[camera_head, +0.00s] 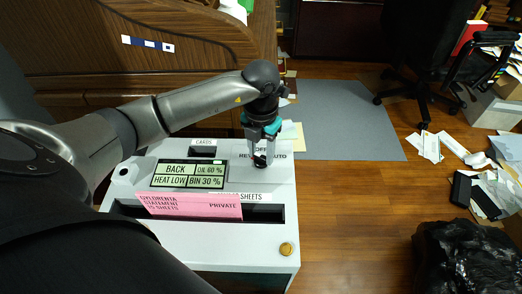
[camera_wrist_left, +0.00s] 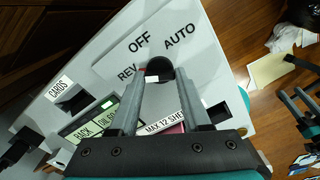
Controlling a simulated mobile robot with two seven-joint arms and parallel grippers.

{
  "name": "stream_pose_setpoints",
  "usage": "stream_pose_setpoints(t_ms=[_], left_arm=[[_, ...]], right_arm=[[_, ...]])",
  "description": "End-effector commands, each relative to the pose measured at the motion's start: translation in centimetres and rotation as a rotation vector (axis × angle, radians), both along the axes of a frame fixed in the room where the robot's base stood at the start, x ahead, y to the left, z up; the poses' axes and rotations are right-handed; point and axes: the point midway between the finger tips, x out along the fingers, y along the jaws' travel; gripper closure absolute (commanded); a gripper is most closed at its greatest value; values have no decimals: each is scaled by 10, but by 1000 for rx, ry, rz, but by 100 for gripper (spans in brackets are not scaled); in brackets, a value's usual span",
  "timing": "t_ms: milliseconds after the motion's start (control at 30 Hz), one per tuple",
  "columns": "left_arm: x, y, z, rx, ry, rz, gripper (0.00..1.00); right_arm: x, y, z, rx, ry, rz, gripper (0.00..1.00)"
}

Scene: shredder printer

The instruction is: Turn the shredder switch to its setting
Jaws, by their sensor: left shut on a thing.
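The shredder (camera_head: 235,235) has a white top. Its black round switch knob (camera_wrist_left: 160,68) sits below the labels REV, OFF and AUTO (camera_wrist_left: 180,37). My left gripper (camera_head: 262,158) comes down over the knob, and its two fingers are shut on it from both sides. In the left wrist view a small white mark shows on the knob's near side; I cannot tell which setting it points to. In the head view the gripper partly covers the knob and labels. Two grey fingers of my right gripper (camera_wrist_left: 298,103) show apart at the wrist view's right edge, away from the shredder.
A green display (camera_head: 188,175) reads BACK, HEAT LOW, OIL 60 % and BIN 30 %. A pink sheet (camera_head: 190,206) stands in the sheet slot. A brass button (camera_head: 287,248) is at the front right. Wooden furniture stands behind; a black bag (camera_head: 465,258) and papers lie right.

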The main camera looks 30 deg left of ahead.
Motion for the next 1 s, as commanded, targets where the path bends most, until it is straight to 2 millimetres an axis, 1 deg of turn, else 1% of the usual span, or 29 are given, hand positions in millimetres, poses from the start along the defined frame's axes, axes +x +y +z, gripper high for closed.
stream_pose_setpoints(t_ms=[33,100,133,367,567,767,1000], left_arm=[[0,0,0,0,0,0,91],[0,0,0,0,0,0,99],[0,0,0,0,0,0,100],[0,0,0,0,-1,-8,100],[1,0,1,0,-2,-67,100],[1,1,1,1,-2,-200,100],[1,1,1,1,-2,-421,100]], right_arm=[[0,0,0,0,0,0,50],[0,0,0,0,0,0,50],[0,0,0,0,0,0,50],[0,0,0,0,1,0,50],[-1,0,-1,-1,4,0,50],[-5,-1,-5,-3,15,0,50],[-4,-1,-8,-2,13,0,50]])
